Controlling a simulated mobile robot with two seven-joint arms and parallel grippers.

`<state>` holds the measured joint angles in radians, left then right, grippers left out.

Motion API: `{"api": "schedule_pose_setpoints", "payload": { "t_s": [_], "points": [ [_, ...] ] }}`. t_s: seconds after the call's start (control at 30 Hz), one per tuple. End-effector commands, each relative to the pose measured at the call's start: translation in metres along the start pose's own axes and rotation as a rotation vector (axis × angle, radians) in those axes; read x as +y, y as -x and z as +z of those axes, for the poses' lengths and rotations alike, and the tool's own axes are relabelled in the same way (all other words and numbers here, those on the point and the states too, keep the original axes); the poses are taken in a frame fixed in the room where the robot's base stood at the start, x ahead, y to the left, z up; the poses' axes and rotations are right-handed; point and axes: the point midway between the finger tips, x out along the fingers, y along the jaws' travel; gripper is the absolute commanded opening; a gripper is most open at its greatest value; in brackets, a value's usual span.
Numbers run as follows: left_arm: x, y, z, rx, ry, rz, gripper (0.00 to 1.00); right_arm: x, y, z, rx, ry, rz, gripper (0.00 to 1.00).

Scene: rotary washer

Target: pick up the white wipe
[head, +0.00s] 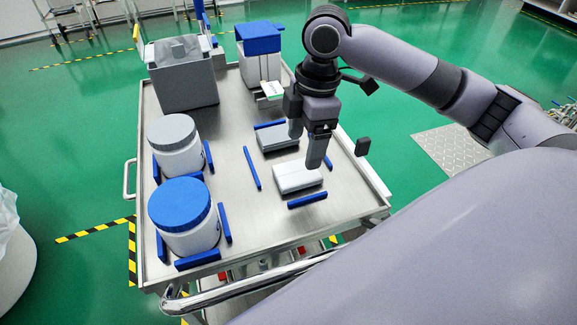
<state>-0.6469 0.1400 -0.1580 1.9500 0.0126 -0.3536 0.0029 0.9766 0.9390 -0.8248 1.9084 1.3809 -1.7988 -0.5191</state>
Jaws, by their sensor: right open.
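A white wipe stack (297,178) lies flat on the metal cart top, between blue guide strips. A second, greyer stack (276,138) lies just behind it. My right gripper (306,149) points down over the cart, with its fingers apart and nothing seen between them. Its nearer finger overlaps the back edge of the white stack in the picture; I cannot tell whether it touches. The gripper hides part of both stacks' surroundings. My left gripper is not in view.
The metal cart (248,215) also carries a blue-lidded tub (184,217), a grey-lidded tub (176,146), a grey bin (184,84) and a blue-topped white container (259,55). Low blue strips, such as one (251,168) left of the stacks, stand on its top.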

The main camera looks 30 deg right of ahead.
Motion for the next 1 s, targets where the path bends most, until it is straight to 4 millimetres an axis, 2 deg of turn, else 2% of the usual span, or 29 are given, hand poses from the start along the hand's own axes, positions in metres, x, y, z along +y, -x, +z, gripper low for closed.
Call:
{"api": "schedule_pose_setpoints", "payload": {
  "t_s": [0.4,0.7,0.77,0.83,1.0],
  "points": [
    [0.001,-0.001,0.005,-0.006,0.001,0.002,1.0,-0.004,-0.056,-0.007,-0.001,0.001,-0.003,0.79],
    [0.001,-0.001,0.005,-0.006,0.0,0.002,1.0,-0.004,-0.061,-0.007,0.0,0.001,-0.001,0.79],
    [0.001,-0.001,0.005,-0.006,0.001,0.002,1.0,-0.004,-0.061,-0.007,0.0,0.001,-0.001,0.62],
    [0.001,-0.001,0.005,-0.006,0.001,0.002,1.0,-0.004,-0.061,-0.007,0.0,0.001,-0.001,0.4],
    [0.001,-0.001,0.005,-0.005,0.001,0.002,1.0,-0.004,-0.061,-0.007,0.0,0.001,-0.001,0.32]
  ]
}}
